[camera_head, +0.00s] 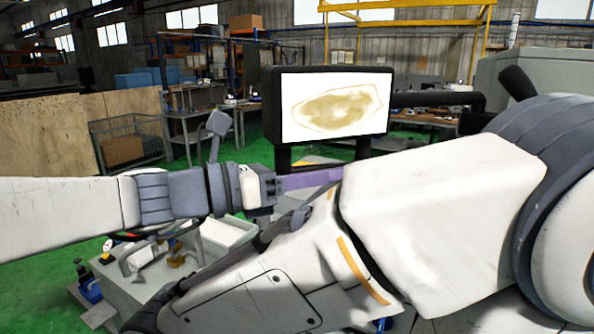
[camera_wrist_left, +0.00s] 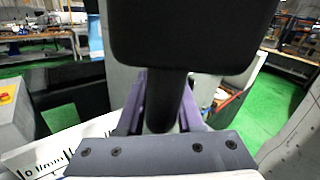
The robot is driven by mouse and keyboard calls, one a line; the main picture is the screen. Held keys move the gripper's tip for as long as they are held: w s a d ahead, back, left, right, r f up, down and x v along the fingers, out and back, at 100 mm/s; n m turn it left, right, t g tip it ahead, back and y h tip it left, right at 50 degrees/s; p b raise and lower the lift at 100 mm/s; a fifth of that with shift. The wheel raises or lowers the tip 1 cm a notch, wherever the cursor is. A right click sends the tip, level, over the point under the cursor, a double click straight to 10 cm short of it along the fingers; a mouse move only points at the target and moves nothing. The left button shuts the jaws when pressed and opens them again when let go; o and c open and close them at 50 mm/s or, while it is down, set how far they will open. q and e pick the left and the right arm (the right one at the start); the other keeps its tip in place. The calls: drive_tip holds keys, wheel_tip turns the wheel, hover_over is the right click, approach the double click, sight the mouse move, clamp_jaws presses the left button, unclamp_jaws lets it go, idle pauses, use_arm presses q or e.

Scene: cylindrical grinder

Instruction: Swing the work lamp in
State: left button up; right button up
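In the left wrist view a dark rounded block (camera_wrist_left: 190,35) with a thick round stem (camera_wrist_left: 167,100) fills the upper middle. It may be the work lamp's head and handle, but I cannot tell for sure. My left gripper's purple fingers (camera_wrist_left: 165,112) stand on both sides of the stem; whether they press on it does not show. In the head view my left gripper (camera_head: 310,180) points right, its fingertips hidden behind my right arm. My right gripper is not in view.
A grey bench top (camera_head: 135,285) with tools is at the lower left. Green floor (camera_head: 40,240) is open at the left.

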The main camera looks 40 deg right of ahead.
use_arm(q)
clamp_jaws()
idle(1.2)
